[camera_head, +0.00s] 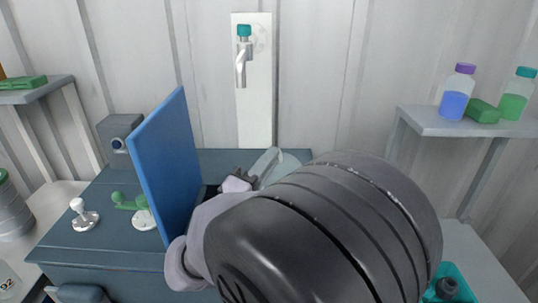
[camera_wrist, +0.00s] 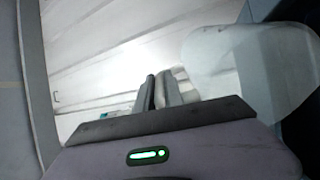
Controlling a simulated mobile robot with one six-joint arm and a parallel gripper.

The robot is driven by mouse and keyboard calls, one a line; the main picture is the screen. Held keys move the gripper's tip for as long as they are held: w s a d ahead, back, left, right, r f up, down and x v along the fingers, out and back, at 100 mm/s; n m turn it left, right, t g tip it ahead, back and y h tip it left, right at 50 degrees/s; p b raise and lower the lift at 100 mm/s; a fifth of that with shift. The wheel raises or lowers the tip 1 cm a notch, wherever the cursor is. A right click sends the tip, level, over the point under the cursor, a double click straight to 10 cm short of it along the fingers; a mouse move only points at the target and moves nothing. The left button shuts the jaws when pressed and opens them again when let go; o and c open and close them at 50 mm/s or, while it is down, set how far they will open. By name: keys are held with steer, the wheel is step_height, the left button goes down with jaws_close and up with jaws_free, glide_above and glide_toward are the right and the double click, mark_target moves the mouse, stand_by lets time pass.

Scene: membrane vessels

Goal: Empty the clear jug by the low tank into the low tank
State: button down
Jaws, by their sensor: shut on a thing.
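My gripper (camera_head: 244,177) is above the dark blue bench, right of an upright blue panel (camera_head: 168,160); my arm covers much of the area. In the wrist view the fingers (camera_wrist: 160,90) are close together, shut on a thin part that hardly shows. A pale, see-through shape beside the fingers, which looks like the clear jug (camera_wrist: 240,62), fills the right of that view. In the head view the jug (camera_head: 288,164) shows only partly behind my arm. Its contents and tilt cannot be made out. I cannot tell which part is the low tank.
A tap with a teal top (camera_head: 243,58) is on the wall plate behind the bench (camera_head: 100,215). White and green valve handles (camera_head: 130,203) stand left of the panel. A right shelf (camera_head: 440,123) holds bottles of blue and green liquid. A teal bin (camera_head: 462,275) is lower right.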

steer(key=shift+s, duration=0.1)
steer(key=shift+s+a+r+t+h, duration=0.15)
steer(key=shift+s+a+t+h, duration=0.45)
steer(key=shift+s+t, duration=0.35)
stand_by(1.6)
